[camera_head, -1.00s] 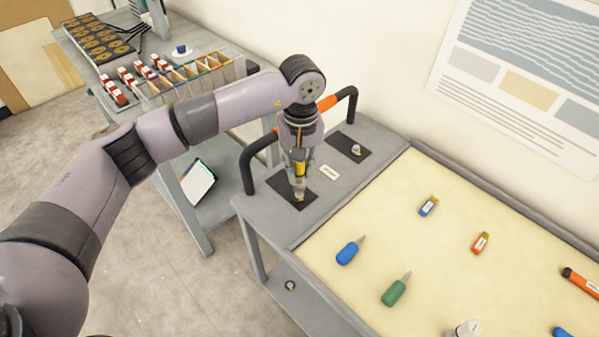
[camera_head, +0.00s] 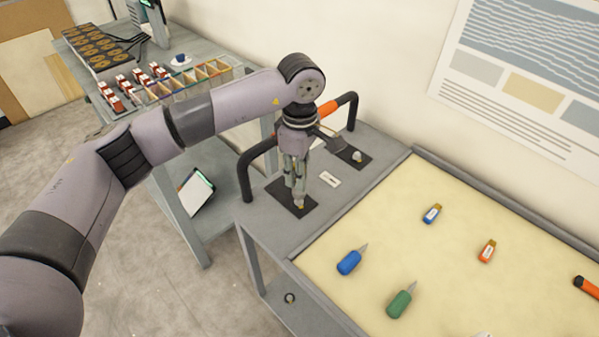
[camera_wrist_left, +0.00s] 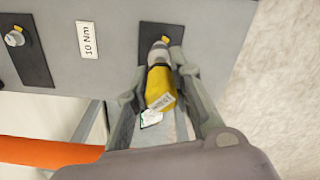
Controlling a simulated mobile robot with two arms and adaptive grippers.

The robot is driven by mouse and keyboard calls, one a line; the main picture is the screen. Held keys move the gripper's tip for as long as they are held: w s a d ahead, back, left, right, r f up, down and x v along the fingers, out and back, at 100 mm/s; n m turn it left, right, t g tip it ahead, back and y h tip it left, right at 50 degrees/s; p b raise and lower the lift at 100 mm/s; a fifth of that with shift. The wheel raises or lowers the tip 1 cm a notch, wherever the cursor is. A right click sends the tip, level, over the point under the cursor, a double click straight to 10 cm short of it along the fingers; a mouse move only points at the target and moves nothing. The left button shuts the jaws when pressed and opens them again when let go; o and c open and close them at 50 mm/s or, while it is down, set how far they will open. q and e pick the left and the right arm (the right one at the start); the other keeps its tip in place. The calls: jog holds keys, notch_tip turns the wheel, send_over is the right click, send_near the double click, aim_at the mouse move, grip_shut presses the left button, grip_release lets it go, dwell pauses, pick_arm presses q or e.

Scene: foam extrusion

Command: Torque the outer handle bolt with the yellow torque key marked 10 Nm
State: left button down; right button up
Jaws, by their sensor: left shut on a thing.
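My left gripper (camera_head: 297,195) is shut on the yellow torque key (camera_wrist_left: 160,88), which points down at the outer handle bolt on the near black plate (camera_head: 281,189). In the left wrist view the key's silver socket meets the bolt spot on its black plate (camera_wrist_left: 150,32), with a bit of yellow beyond it; the bolt itself is mostly hidden. The key's side label is too small to read. The other bolt (camera_head: 358,156) stands uncovered on the far plate. My right gripper is not in view.
The cream mat (camera_head: 385,250) holds a blue screwdriver (camera_head: 349,262), a green screwdriver (camera_head: 399,304), a blue key (camera_head: 432,213) and an orange key (camera_head: 487,250). A bin rack (camera_head: 190,80) stands behind my arm.

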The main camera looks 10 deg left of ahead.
pick_arm(q)
jog(key=shift+f+b, duration=1.15)
jog(key=shift+f, duration=0.1)
dwell(0.9)
jog(key=shift+f+m+b, duration=0.35)
jog(key=shift+m+b, duration=0.85)
jog(key=shift+b, duration=0.05)
jog(key=shift+r+m+b, duration=0.2)
jog(key=shift+m+b, duration=0.3)
jog(key=shift+m, duration=0.7)
jog(key=shift+r, duration=0.3)
jog(key=shift+r, duration=0.3)
jog(key=shift+r+p, duration=0.1)
jog(key=shift+p, duration=0.2)
